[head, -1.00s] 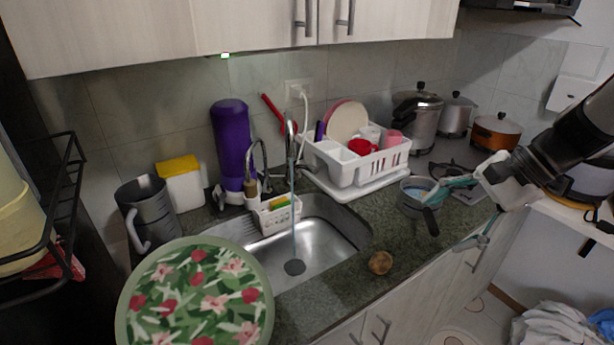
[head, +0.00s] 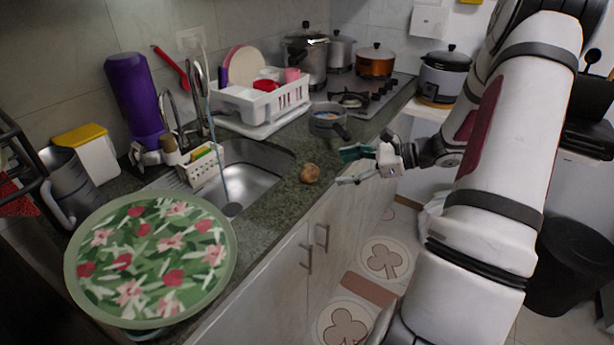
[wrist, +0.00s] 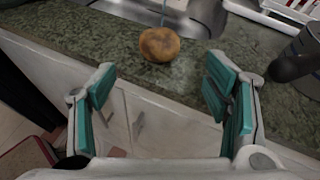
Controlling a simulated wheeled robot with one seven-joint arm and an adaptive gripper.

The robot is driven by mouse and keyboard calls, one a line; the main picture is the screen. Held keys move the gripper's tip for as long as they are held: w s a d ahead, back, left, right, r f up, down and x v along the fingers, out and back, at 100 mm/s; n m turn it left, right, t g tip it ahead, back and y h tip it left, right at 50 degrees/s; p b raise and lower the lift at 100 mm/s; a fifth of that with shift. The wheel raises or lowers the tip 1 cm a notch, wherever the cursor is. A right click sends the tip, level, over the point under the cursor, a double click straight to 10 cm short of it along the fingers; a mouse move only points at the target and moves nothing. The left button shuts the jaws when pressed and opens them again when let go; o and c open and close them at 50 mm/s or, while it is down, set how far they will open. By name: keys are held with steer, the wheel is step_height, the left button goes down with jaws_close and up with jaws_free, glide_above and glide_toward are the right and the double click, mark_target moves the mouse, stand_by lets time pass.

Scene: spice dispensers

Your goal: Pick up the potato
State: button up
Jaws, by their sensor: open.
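The potato (head: 310,173) is brown and round. It rests on the dark green counter near its front edge, to the right of the sink. In the wrist view the potato (wrist: 160,44) lies ahead of my gripper, centred between the finger lines but beyond the fingertips. My gripper (head: 350,167) is open, its teal pads spread, just right of the potato and off the counter's front edge in the head view. The wrist view shows my gripper (wrist: 160,85) empty, with the cabinet front behind the gap. Nothing hides the potato.
A small grey pot (head: 328,120) with a dark handle stands behind the potato. The sink (head: 250,175) is left of it, with a white dish rack (head: 262,107) behind. A large floral round lid (head: 150,255) covers the near left. The counter around the potato is bare.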

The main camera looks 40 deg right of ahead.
mark_target(317, 172)
steer(key=x, duration=0.8)
steer(key=shift+w+a+f, duration=0.15)
steer(key=shift+w+a, duration=0.05)
steer(key=shift+a, duration=0.1)
steer(key=c, duration=1.3)
